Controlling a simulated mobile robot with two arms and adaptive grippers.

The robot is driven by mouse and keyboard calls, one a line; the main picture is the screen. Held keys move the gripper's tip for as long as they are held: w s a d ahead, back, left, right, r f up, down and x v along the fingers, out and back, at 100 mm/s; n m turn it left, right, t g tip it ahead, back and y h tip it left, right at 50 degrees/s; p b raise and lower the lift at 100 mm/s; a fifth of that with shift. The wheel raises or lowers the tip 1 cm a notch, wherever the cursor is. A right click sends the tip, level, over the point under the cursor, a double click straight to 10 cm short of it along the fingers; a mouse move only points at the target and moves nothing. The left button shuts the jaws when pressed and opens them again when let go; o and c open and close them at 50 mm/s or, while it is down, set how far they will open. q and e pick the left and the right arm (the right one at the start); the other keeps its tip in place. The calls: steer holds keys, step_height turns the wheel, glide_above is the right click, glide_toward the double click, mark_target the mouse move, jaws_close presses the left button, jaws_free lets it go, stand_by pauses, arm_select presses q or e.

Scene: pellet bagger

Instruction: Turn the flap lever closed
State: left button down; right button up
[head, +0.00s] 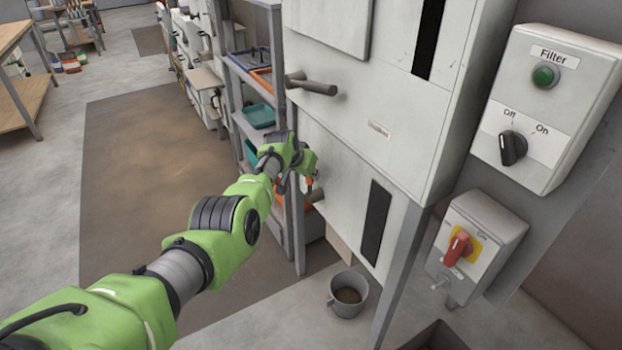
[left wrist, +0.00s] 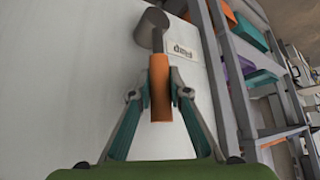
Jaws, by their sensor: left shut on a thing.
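The flap lever's orange grip (left wrist: 160,95) sits between the two fingers of my left gripper (left wrist: 160,88) in the left wrist view. A grey arm joins it to a round grey pivot (left wrist: 151,22) on the white machine wall. My left gripper (head: 305,184) is shut on the grip. In the head view, only a bit of orange (head: 316,196) shows beside the gripper; my wrist hides most of the lever. My right gripper is in neither view.
A grey bar handle (head: 311,85) sticks out of the machine cabinet (head: 345,100) above my left gripper. Shelves with bins (head: 258,115) stand close behind. A grey bucket (head: 347,294) is on the floor below. Switch boxes (head: 548,105) hang at the right.

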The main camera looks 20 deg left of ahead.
arm_select(q)
steer(key=shift+s+f, duration=0.15)
steer(key=shift+f, duration=0.1)
stand_by(0.3)
steer(key=c, duration=1.9)
jaws_free()
steer(key=shift+a, duration=0.1)
steer(key=shift+r, duration=0.1)
steer(key=shift+r, duration=0.1)
steer(key=shift+s+r, duration=0.1)
steer(key=shift+r, duration=0.3)
steer(key=v, duration=1.1)
steer(key=shift+a+f, duration=0.1)
steer(key=shift+f, duration=0.1)
